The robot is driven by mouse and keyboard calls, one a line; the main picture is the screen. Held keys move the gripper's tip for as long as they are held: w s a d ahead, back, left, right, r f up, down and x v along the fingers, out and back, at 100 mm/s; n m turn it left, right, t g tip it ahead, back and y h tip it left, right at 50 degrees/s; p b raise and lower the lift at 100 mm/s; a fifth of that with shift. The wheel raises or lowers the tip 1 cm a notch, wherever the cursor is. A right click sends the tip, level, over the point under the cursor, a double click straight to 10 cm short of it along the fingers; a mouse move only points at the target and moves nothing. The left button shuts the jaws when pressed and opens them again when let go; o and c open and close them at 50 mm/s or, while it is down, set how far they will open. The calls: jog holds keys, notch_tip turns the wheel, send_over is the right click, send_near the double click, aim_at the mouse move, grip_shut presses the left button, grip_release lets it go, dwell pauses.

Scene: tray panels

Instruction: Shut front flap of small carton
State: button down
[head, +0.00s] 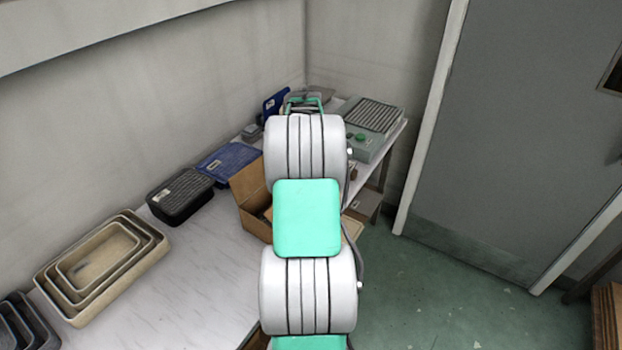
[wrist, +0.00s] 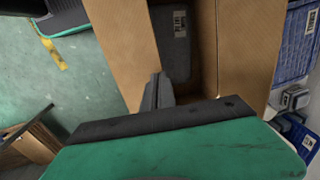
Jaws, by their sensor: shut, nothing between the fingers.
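The small brown carton (head: 250,200) stands on the table and is partly hidden behind my arm in the head view. In the wrist view a wide cardboard flap (wrist: 122,45) lies open on the left, on the floor side. Another cardboard flap (wrist: 250,50) shows on the right. Between them the carton is open, and a dark item with a label (wrist: 172,45) lies inside. My gripper (wrist: 157,88) is shut and empty, its fingertips by the inner edge of the left flap. Whether they touch it I cannot tell. The fingers are hidden in the head view.
Blue crates (wrist: 292,45) and a small grey device (wrist: 293,99) lie right of the carton in the wrist view. A black case (head: 180,196) and nested beige trays (head: 102,262) stand along the table. A grey-green machine (head: 372,125) stands behind. Open floor (head: 450,270) lies right.

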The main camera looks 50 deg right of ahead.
jog(key=shift+w+f+b, duration=0.25)
jog(key=shift+w+f, duration=0.3)
jog(key=shift+f, duration=0.4)
jog(key=shift+w+f+b, duration=0.2)
jog(key=shift+w+f, duration=0.35)
jog(key=shift+f, duration=0.35)
jog(key=shift+s, duration=0.1)
